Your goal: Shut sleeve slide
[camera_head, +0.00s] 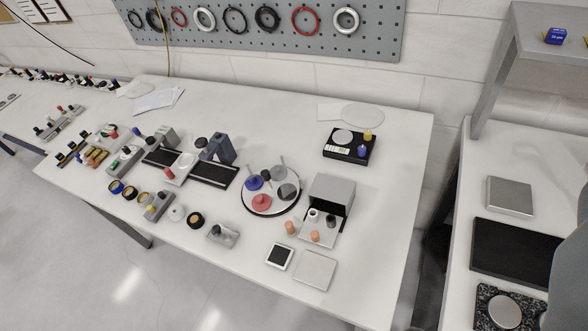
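A grey box-like sleeve (334,188) stands on the white table, right of the middle. A light tray (325,240) sticks out of its dark open front, toward the table's front edge, so the slide looks open. A small white cup (312,215), a dark piece (331,220) and an orange piece (315,237) are on the tray. Another orange piece (290,228) is at its left edge; I cannot tell whether it is on the tray. My gripper's fingers are not in view.
A round turntable (268,211) with coloured pieces stands close left of the sleeve. A black scale (337,154) stands behind. The table right of the sleeve is clear. A blue-grey shape fills the right edge.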

